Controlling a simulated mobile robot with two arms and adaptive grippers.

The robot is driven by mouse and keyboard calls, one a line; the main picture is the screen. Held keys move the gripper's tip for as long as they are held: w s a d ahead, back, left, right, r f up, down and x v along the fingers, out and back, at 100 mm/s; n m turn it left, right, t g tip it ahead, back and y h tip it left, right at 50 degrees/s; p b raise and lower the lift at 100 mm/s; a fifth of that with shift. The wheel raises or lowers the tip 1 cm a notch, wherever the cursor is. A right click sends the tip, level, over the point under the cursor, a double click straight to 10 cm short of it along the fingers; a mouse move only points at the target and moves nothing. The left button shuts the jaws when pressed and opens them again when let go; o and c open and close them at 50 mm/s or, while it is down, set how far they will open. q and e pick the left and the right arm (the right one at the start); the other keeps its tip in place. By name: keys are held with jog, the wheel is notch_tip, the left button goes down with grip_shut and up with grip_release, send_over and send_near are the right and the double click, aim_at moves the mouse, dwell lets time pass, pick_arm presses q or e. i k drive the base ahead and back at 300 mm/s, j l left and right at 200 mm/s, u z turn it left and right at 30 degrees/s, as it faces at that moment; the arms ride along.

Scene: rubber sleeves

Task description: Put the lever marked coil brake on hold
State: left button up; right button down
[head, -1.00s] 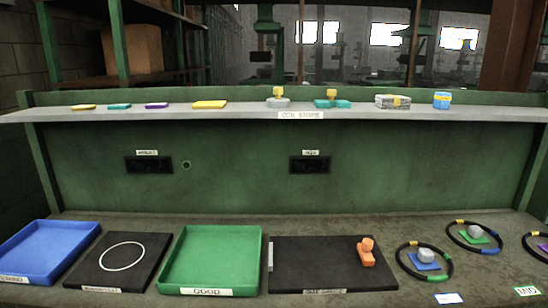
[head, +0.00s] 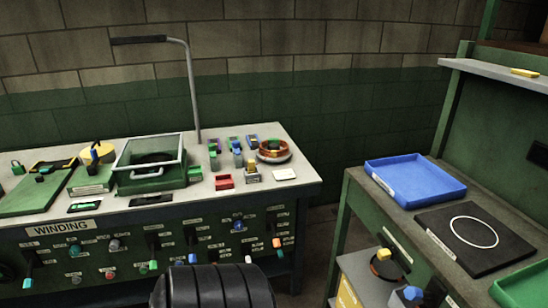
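The winding bench stands at the left, with a sign (head: 60,229) reading WINDING on its green front panel (head: 135,235). The panel carries several levers and knobs, among them an orange-tipped one (head: 277,243), a blue-tipped one (head: 192,260) and a teal-tipped one (head: 28,284). Their small white labels are too small to read, so I cannot tell which lever is the coil brake or how it is set. My black ribbed arm sleeve covers the panel's lower middle. Neither gripper is in view.
A glass-lidded box (head: 150,160), coloured blocks and an orange ring on a dish (head: 273,150) crowd the winding bench top. At the right, another bench holds a blue tray (head: 415,181) and a black mat (head: 470,246). A dark floor gap separates the benches.

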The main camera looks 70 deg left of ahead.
aim_at(276, 243)
jog(key=u, duration=2.1)
